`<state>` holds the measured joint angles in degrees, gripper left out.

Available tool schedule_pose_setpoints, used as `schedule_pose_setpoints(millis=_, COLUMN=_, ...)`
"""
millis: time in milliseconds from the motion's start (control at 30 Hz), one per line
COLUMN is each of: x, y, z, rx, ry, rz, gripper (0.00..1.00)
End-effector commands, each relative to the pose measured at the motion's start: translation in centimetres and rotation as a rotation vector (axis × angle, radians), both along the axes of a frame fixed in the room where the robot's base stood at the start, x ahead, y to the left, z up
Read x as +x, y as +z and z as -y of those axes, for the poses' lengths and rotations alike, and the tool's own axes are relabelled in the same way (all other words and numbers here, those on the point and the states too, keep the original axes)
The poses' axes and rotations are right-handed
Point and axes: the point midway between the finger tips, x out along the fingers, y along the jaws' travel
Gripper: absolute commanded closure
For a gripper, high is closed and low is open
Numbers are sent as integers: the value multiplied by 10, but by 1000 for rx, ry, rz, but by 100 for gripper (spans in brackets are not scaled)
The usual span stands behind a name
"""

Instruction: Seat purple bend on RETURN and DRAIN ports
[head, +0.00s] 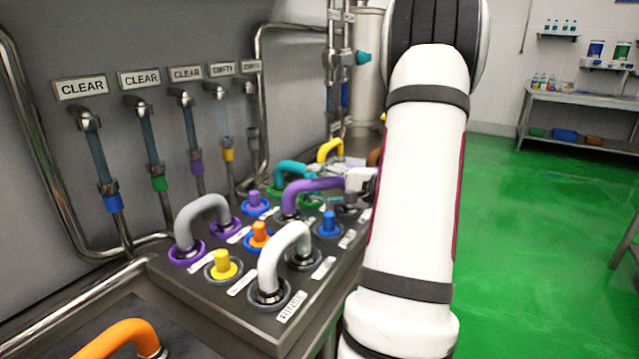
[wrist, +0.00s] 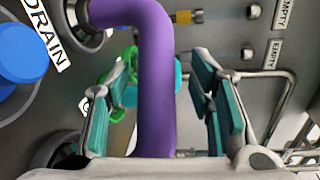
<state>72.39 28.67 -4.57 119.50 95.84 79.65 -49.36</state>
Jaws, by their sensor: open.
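The purple bend (head: 312,186) is on the dark port panel (head: 215,305) in the head view, its near leg pointing down at a port. In the wrist view the purple bend (wrist: 152,90) runs between the two teal-padded fingers of my gripper (wrist: 162,85). The fingers are open, with a gap on each side of the tube. One bend end reaches a steel-ringed port (wrist: 84,22) beside the DRAIN label (wrist: 45,35); I cannot tell how fully it sits. The other end is hidden by my gripper. I cannot make out a RETURN label.
A grey bend (head: 203,208), a white bend (head: 283,248), a teal bend (head: 290,170) and a yellow bend (head: 330,148) stand around it. Yellow (head: 223,265), orange (head: 260,235) and blue (head: 328,222) plugs stand between them. An orange bend (head: 120,338) is at the lower left. Green floor lies open at right.

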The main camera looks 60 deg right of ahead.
Motion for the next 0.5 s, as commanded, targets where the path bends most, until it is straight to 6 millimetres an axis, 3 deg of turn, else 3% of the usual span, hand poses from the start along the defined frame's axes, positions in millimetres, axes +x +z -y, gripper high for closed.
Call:
schedule_pose_setpoints(millis=167, x=-18, y=3, z=2, rx=-2, ry=-4, rz=0, gripper=51)
schedule_pose_setpoints(millis=500, x=-85, y=12, z=6, rx=-2, ry=-4, rz=2, gripper=51)
